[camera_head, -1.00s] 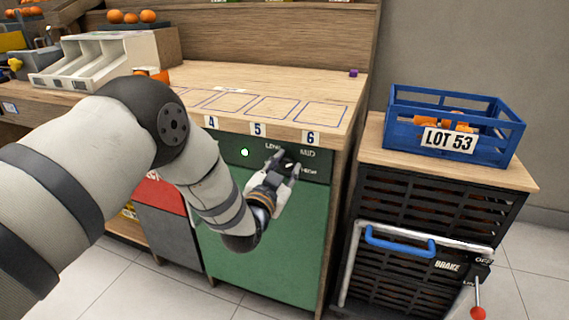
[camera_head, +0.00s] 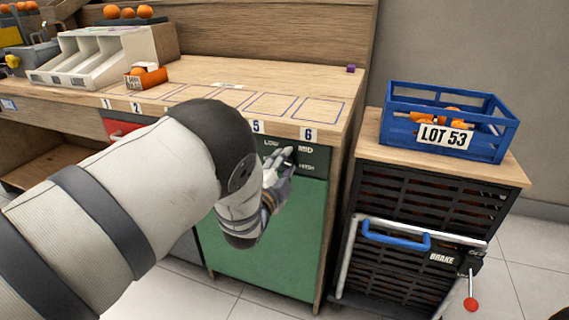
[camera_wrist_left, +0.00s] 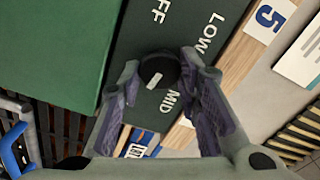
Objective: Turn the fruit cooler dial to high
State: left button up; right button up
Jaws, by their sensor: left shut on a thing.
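The cooler's dial (camera_wrist_left: 160,68) is a round black knob with a short white mark. In the left wrist view it sits between the fingertips of my left gripper (camera_wrist_left: 160,62), which is shut on it. The mark lies toward the knob's lower left edge. OFF, LOW and MID labels show around the dial; HIGH is not readable there. In the head view my left gripper (camera_head: 286,160) reaches the dark green panel (camera_head: 316,160) above the green cooler door (camera_head: 270,240). LOW, MID and HIGH show there, but the fingers hide the dial. My right gripper is not in view.
The wooden counter (camera_head: 215,75) lies above the panel, with outlined squares and number tags. To the right, a slatted black cart (camera_head: 430,200) carries a blue crate (camera_head: 490,148) labelled LOT 53. A blue handle (camera_head: 395,240) and red-knobbed brake lever (camera_head: 471,303) are on its front.

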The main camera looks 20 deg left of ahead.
pick_arm(q)
jog(key=shift+m, duration=0.5)
jog(key=o, duration=1.1)
jog(key=s, duration=1.2)
jog(key=shift+a, duration=0.25)
